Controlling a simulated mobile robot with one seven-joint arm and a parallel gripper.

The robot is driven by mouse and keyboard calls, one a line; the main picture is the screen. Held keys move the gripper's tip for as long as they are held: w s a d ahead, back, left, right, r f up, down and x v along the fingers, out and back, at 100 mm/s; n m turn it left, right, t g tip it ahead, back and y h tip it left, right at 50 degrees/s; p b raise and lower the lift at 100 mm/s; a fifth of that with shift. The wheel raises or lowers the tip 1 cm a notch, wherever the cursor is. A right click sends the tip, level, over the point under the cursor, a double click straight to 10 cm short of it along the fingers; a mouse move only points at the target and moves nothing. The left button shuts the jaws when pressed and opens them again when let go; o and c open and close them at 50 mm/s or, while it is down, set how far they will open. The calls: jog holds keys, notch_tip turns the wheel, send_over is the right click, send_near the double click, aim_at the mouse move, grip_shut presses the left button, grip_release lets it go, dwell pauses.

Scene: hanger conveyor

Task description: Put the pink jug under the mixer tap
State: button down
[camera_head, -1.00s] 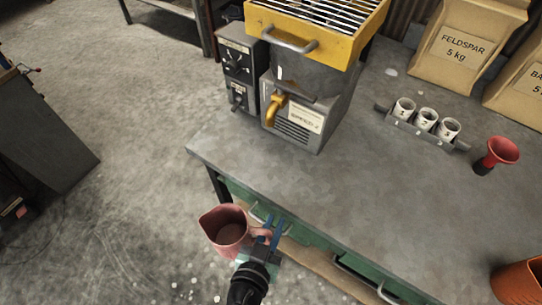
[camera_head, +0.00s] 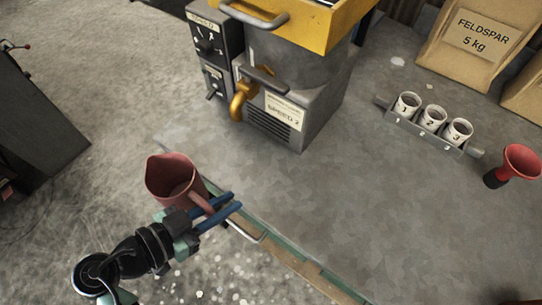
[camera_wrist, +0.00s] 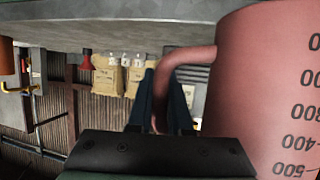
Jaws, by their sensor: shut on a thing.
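The pink jug (camera_head: 172,177) is upright in my gripper, off the near left edge of the workbench. My gripper (camera_head: 222,209) is shut on its handle, with the blue fingers on either side of it. In the wrist view the jug (camera_wrist: 262,110) fills the right side with its volume marks showing, and its handle passes between the fingers (camera_wrist: 170,105). The mixer (camera_head: 292,105) stands at the back left of the bench. Its yellow tap (camera_head: 243,97) sticks out at the front left, beyond the jug and to its right. The space under the tap looks empty.
The workbench top (camera_head: 330,200) is clear in front of the mixer. A rack of numbered cups (camera_head: 431,125), a red funnel (camera_head: 516,165) and a feldspar bag (camera_head: 470,45) stand to the right. A control box (camera_head: 213,50) adjoins the mixer. A drawer handle (camera_head: 246,232) juts below the bench edge.

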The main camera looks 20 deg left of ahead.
jog(key=w+d, duration=0.2)
jog(key=w, duration=0.1)
jog(key=w+d+p, duration=0.1)
jog(key=w+d, duration=0.1)
jog(key=w, duration=0.1)
jog(key=w+d, duration=0.2)
jog(key=w, duration=0.1)
jog(key=shift+w+p, duration=0.3)
jog(key=w+d, duration=0.1)
jog(key=w, duration=0.1)
jog(key=w+d+p, duration=0.1)
jog(key=shift+w+d+r, duration=0.15)
jog(key=shift+w, duration=0.2)
jog(key=shift+s+f, duration=0.1)
jog(key=shift+f, duration=0.8)
jog(key=shift+f, duration=0.15)
jog(key=c, duration=0.8)
grip_release()
jog(key=shift+c, duration=0.2)
